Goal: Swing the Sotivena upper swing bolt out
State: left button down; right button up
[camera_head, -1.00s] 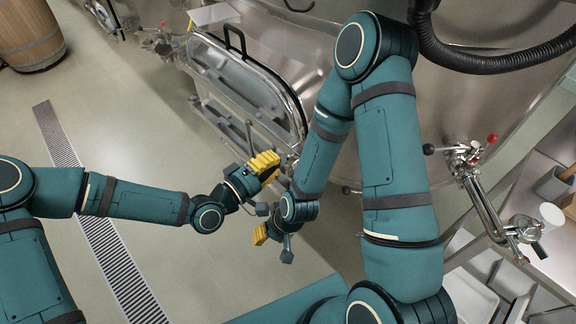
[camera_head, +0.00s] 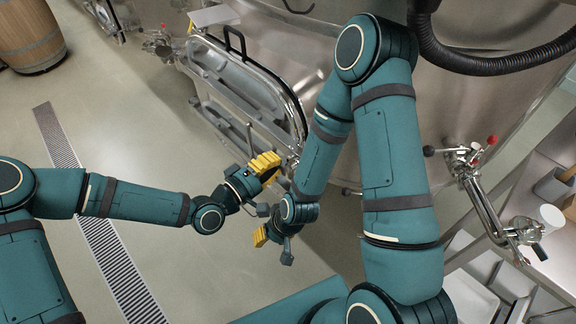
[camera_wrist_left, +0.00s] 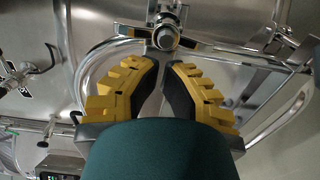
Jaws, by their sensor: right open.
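In the left wrist view a round steel knob on a fitting (camera_wrist_left: 165,36), likely the upper swing bolt, sits at the door's edge just beyond my fingertips. My left gripper (camera_wrist_left: 166,64) points at it, with a narrow gap between the tips; I cannot tell whether the bolt's rod lies between them. In the head view my left gripper (camera_head: 268,168) is at the lower end of the open-looking vat door (camera_head: 240,85), and the bolt is hidden there. My right gripper (camera_head: 274,246) is below it, open, partly covered by my right arm.
The steel vat wall (camera_head: 480,105) rises behind my right arm. A valve with a pipe (camera_head: 480,195) juts out on the right beside a bench. A floor drain (camera_head: 95,225) runs along the left, with clear floor around it. A wooden barrel (camera_head: 28,38) stands at the far left.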

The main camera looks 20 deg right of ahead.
aim_at(290, 169)
pick_arm(q)
jog(key=shift+s, duration=0.15)
dwell(0.4)
jog(key=shift+s+d, duration=0.2)
jog(key=shift+s, duration=0.25)
jog(key=shift+s, duration=0.1)
jog(key=shift+s+d, duration=0.2)
jog(key=shift+s, duration=0.35)
jog(key=shift+s+d, duration=0.15)
jog(key=shift+s, duration=0.4)
jog(key=shift+s+d, duration=0.1)
